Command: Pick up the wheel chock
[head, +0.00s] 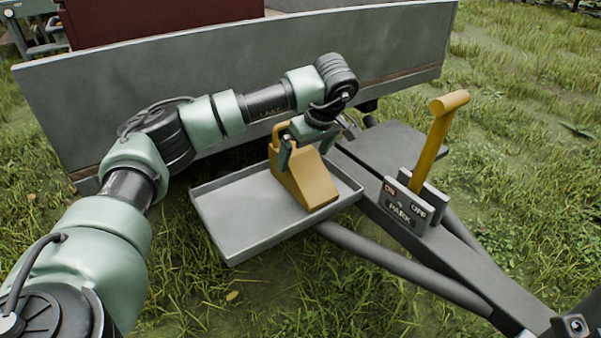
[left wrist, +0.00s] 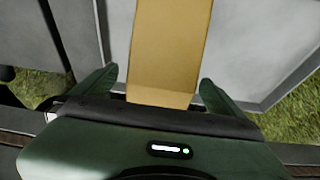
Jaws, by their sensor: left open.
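The wheel chock (head: 308,183) is a yellow-orange wedge with a handle at its back. It rests on a grey metal tray (head: 228,222) beside the trailer drawbar. My left gripper (head: 306,150) is over the upper back part of the chock, with its fingers apart. In the left wrist view the chock (left wrist: 172,50) lies between the two green fingertips of the gripper (left wrist: 158,82), with a gap visible on each side. Whether a finger touches it farther down is hidden. My right gripper is not in view.
A yellow lever (head: 438,138) stands in a bracket marked PARK (head: 401,209) to the right of the tray. The grey trailer board (head: 200,70) rises close behind the tray and my left arm. Grass (head: 270,285) lies open in front.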

